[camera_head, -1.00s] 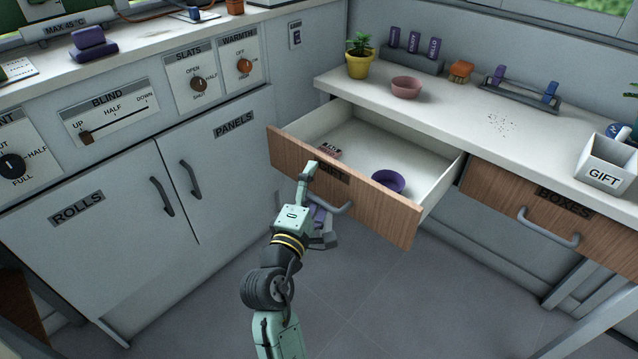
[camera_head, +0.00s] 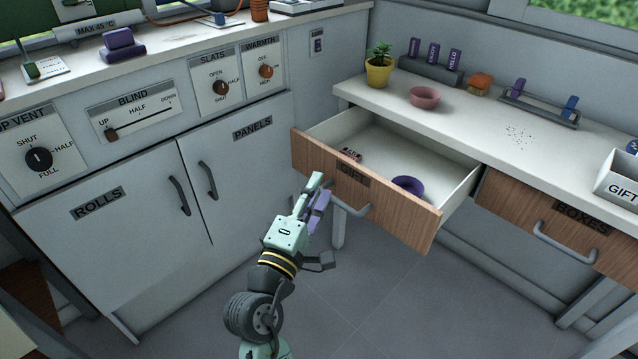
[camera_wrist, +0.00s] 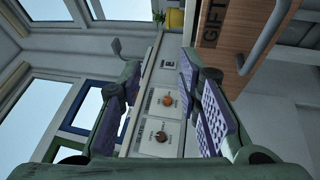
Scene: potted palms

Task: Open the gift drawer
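The gift drawer (camera_head: 318,157) has a brown wooden front with a GIFT label and stands pulled well out from under the white counter. Inside it are a purple bowl (camera_head: 408,186) and a small red labelled item (camera_head: 350,154). Its grey bar handle (camera_head: 352,209) is on the front; it also shows in the wrist view (camera_wrist: 268,38). My gripper (camera_head: 322,222) is in front of the drawer, to the left of the handle. In the wrist view my gripper (camera_wrist: 160,100) has its two purple-padded fingers apart with nothing between them. The handle lies outside the fingers.
The closed BOXES drawer (camera_head: 510,209) is to the right, under a white GIFT bin (camera_head: 618,180). Grey cupboards (camera_head: 150,220) with handles stand to the left. A plant pot (camera_head: 379,70) and pink bowl (camera_head: 425,97) stand on the counter. The floor below is clear.

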